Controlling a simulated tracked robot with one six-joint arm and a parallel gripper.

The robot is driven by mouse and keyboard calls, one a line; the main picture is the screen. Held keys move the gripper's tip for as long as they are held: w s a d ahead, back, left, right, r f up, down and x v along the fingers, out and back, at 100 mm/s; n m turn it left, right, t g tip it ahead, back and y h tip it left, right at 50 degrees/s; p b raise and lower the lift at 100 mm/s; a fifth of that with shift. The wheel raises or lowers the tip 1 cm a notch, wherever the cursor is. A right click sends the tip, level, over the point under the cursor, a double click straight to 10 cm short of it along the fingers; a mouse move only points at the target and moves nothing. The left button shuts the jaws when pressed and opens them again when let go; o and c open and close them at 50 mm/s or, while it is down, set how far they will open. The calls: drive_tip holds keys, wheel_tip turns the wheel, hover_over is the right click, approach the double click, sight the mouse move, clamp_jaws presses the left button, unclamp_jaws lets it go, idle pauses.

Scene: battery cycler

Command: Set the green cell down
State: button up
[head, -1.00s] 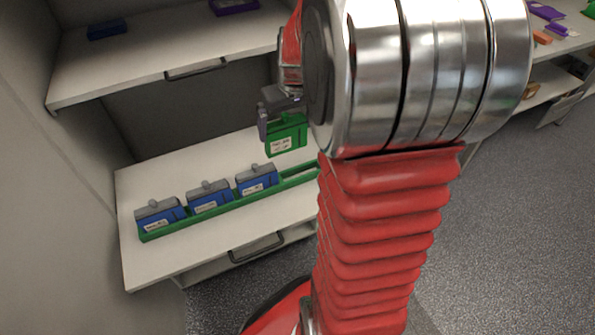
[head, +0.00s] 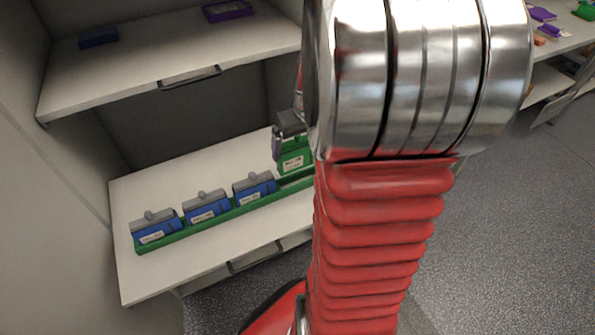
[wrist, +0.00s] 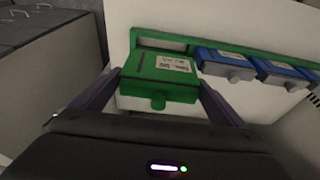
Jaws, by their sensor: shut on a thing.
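The green cell (head: 293,158) is a small green box with a white label, held in my gripper (head: 277,147) just above the right part of the green tray (head: 226,212). In the wrist view the green cell (wrist: 160,76) sits between the two purple-grey fingers of my gripper (wrist: 158,92), which are shut on its sides. An empty slot of the green tray (wrist: 165,39) shows just beyond the cell. I cannot tell whether the cell touches the tray. My arm hides the tray's right end in the head view.
Three blue cells with grey tops, such as the nearest one to the green cell (head: 254,187), stand in the tray. The white shelf (head: 215,258) is bare in front. An upper shelf (head: 170,65) overhangs behind, holding a blue box (head: 98,37) and a purple box (head: 228,10).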

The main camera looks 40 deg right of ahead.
sight(300, 150)
drive_tip(key=shift+f, duration=2)
drive_tip(key=shift+f, duration=0.1)
